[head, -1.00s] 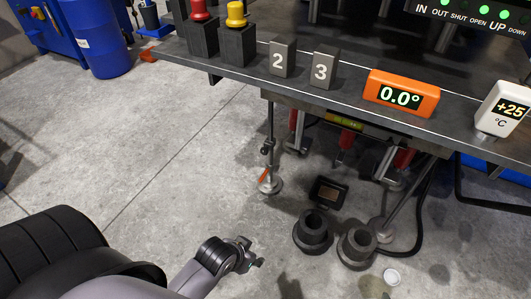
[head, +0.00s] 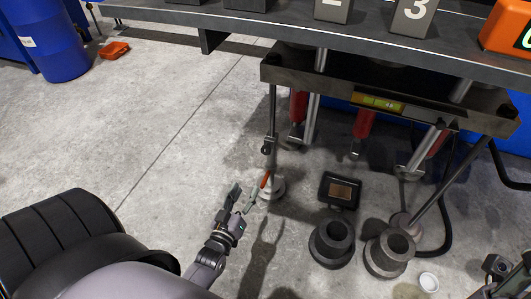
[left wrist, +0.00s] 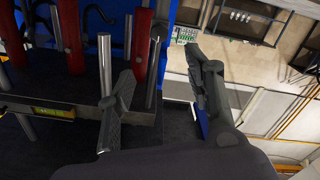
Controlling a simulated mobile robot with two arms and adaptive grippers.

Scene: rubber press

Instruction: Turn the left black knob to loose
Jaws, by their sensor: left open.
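A small black knob (head: 268,148) sits on the thin upright rod at the left end of the press underside. I cannot read its loose or tight setting. My left gripper (head: 243,198) is open and empty, below and left of this knob in the picture and apart from it.
The dark press body (head: 330,80) hangs under the table edge (head: 230,27), with red cylinders (head: 363,122) and steel rods below. Black round weights (head: 332,243) and a small dark box (head: 339,190) are on the floor. Open floor (head: 130,130) lies to the left.

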